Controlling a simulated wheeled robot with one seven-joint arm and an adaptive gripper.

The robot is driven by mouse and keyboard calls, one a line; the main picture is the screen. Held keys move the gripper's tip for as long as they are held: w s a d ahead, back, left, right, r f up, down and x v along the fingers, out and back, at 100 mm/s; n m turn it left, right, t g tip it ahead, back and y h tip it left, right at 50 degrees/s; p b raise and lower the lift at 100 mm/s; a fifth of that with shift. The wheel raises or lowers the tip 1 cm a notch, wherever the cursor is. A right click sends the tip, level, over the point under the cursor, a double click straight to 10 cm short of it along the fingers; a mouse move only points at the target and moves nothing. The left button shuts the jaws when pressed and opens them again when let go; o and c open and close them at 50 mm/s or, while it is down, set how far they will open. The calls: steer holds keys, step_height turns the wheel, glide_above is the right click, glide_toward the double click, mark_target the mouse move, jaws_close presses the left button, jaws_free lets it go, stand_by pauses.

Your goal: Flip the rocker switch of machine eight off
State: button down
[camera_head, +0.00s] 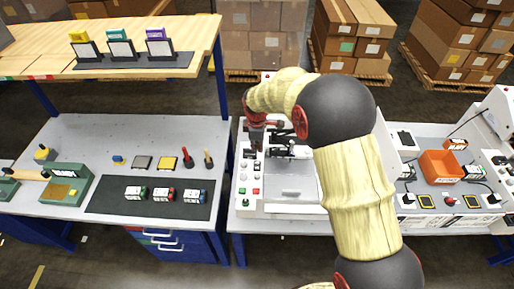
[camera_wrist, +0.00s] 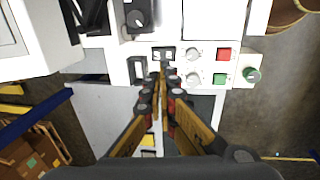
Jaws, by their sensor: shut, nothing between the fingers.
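A white machine (camera_head: 280,205) with a control panel stands at the centre of the head view, partly hidden by my arm. No machine number is readable. In the wrist view, a small dark-framed rectangular piece (camera_wrist: 163,53) on the panel looks like the rocker switch; its position is too small to tell. My gripper (camera_wrist: 161,70) is shut and empty, its fingertips just below that piece in the picture. I cannot tell whether they touch it. In the head view, my gripper (camera_head: 257,138) points down over the panel's upper left part.
A workbench (camera_head: 60,135) stands left; an orange bin (camera_head: 440,167) lies right.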

mark_target(257, 164)
steer(key=f, duration=0.3)
steer(key=w+f, duration=0.1)
steer(key=f, duration=0.3)
steer(key=f+p, duration=0.1)
steer(key=f, duration=0.3)
steer(key=shift+w, duration=0.4)
steer(key=shift+f, duration=0.15)
